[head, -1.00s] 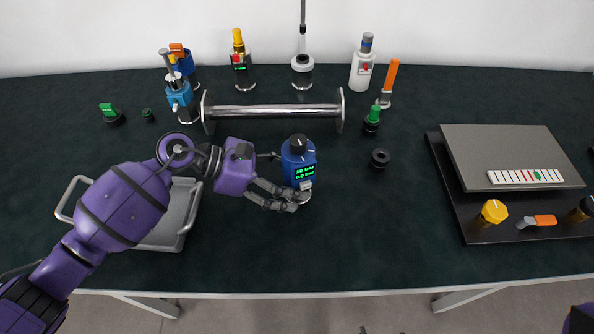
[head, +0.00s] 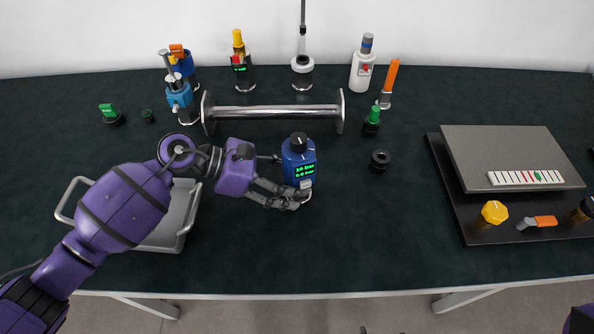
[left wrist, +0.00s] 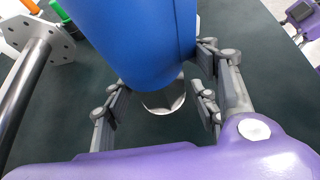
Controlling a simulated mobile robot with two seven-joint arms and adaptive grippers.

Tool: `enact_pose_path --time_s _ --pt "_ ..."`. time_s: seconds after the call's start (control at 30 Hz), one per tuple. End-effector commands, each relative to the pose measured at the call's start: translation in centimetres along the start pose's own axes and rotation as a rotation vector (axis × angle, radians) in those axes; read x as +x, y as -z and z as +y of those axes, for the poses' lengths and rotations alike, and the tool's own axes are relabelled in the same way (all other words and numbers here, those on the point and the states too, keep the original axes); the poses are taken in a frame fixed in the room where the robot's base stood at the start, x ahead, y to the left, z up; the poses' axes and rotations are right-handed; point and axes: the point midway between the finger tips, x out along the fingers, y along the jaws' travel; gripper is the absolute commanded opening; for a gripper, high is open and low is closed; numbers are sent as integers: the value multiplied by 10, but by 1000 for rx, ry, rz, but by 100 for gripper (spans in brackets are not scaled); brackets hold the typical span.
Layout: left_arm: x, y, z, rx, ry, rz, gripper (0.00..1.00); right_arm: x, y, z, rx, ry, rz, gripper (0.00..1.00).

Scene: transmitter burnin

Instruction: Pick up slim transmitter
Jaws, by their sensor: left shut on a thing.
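Only small dark tips at the bottom edge may belong to my right gripper (head: 381,331).
A metal pipe manifold (head: 275,112) lies behind the transmitter. Several other instruments stand at the back, including a white one (head: 362,66). A black ring (head: 379,160) lies to the right. A grey tray (head: 187,222) sits under my left arm. A panel (head: 450,190) is at right. The front middle is clear.

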Motion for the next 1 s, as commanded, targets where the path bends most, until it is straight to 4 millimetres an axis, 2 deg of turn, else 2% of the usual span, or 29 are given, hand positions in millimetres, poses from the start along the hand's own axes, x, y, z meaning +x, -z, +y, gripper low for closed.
enact_pose_path --time_s 0.33,0.47,1.0 --pt "-1 -3 -1 -1 3 -1 26 -1 1 0 0 0 1 67" --pt "-5 -9 0 1 2 -1 23 -3 7 0 0 0 7 67" --pt "-20 -38 0 4 0 -2 23 -11 31 1 1 -2 40 67"
